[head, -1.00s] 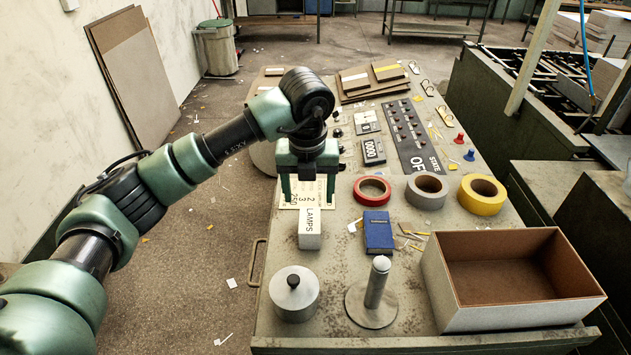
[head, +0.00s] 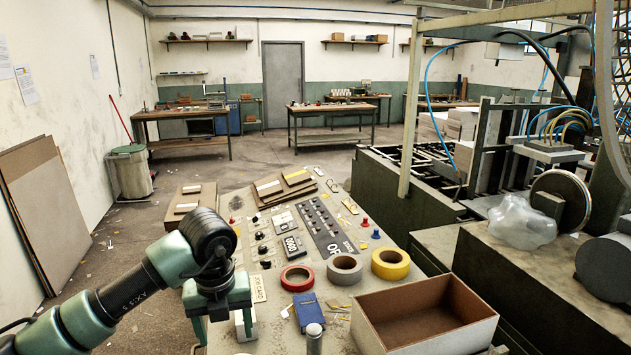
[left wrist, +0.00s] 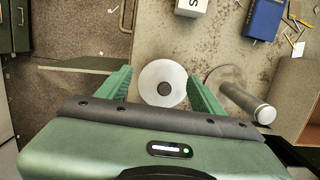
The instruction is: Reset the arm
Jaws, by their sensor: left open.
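My left gripper (head: 223,322) is open and empty at the lower left of the head view, above the near left part of the panel table. In the left wrist view my left gripper (left wrist: 162,88) shows its two green fingers apart. A round metal lidded pot with a dark knob (left wrist: 162,84) appears between them, below the gripper. A white box (head: 245,326) stands partly hidden behind a finger; part of it also shows in the left wrist view (left wrist: 191,6). My right gripper is not in view.
A blue book (head: 309,314), red tape (head: 297,286), grey tape (head: 345,277) and yellow tape (head: 390,272) lie to the right. An open cardboard box (head: 470,333) stands at the near right. A metal post (left wrist: 241,99) stands beside the pot. Machinery lines the right side.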

